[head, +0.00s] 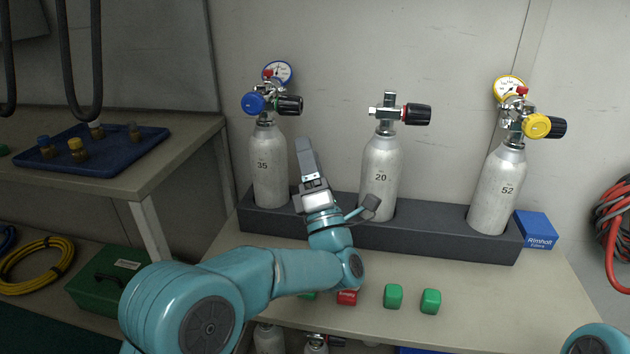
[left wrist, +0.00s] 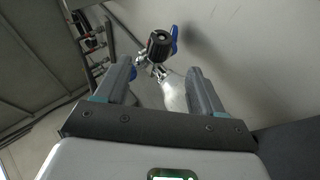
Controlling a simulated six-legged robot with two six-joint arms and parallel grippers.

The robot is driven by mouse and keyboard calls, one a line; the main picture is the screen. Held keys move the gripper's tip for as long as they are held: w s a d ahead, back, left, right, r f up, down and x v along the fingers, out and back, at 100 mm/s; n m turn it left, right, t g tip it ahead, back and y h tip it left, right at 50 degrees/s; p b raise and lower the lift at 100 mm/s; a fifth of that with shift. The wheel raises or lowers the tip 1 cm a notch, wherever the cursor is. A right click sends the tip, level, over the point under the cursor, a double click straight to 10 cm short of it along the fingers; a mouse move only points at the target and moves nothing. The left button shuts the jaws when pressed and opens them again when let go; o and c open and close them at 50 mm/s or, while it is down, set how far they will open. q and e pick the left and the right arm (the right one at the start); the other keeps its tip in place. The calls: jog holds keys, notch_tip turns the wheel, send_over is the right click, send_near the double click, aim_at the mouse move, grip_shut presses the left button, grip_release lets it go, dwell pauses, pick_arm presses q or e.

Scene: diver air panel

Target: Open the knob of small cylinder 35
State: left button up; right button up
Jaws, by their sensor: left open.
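Small cylinder 35 (head: 268,178) is a silver bottle standing upright in the left end of the dark rack. Its valve carries a black knob (head: 290,105) on the right, a blue round part (head: 254,103) on the left and a blue-rimmed gauge (head: 278,72). My left gripper (head: 307,152) is open and empty, to the right of the bottle and below the black knob. In the left wrist view the black knob (left wrist: 159,44) shows ahead of the open jaws (left wrist: 160,80), apart from both fingers. My right gripper is out of view.
Cylinder 20 (head: 380,172) and cylinder 52 (head: 497,190) stand in the same rack (head: 430,238), right of my left gripper. A blue box (head: 536,230) is at its right end. Green blocks (head: 393,296) and a red block (head: 347,298) lie in front. A blue tray (head: 100,165) is on the left table.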

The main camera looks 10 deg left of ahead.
pick_arm(q)
jog(key=shift+v, duration=2.4)
jog(key=m+g+h+p, duration=0.25)
jog(key=m+p, duration=0.95)
jog(key=m, duration=0.6)
send_near(294, 110)
jog(key=s+d, duration=0.2)
notch_tip(294, 110, up, 2)
jog(key=s+a+m+g+h+p, duration=0.1)
jog(key=s+m+g+h+p, duration=0.15)
jog(key=m+p, duration=1.5)
jog(key=w+a+m+b, duration=0.1)
jog(key=w+a, duration=0.1)
jog(key=w, duration=0.3)
jog(key=w+a+r+m+b, duration=0.1)
jog(key=w+m+b, duration=0.1)
jog(key=w, duration=0.2)
jog(key=w+a+r+m+b, duration=0.1)
jog(key=w+a+m, duration=0.1)
jog(key=w, duration=0.3)
jog(key=shift+w+a, duration=0.35)
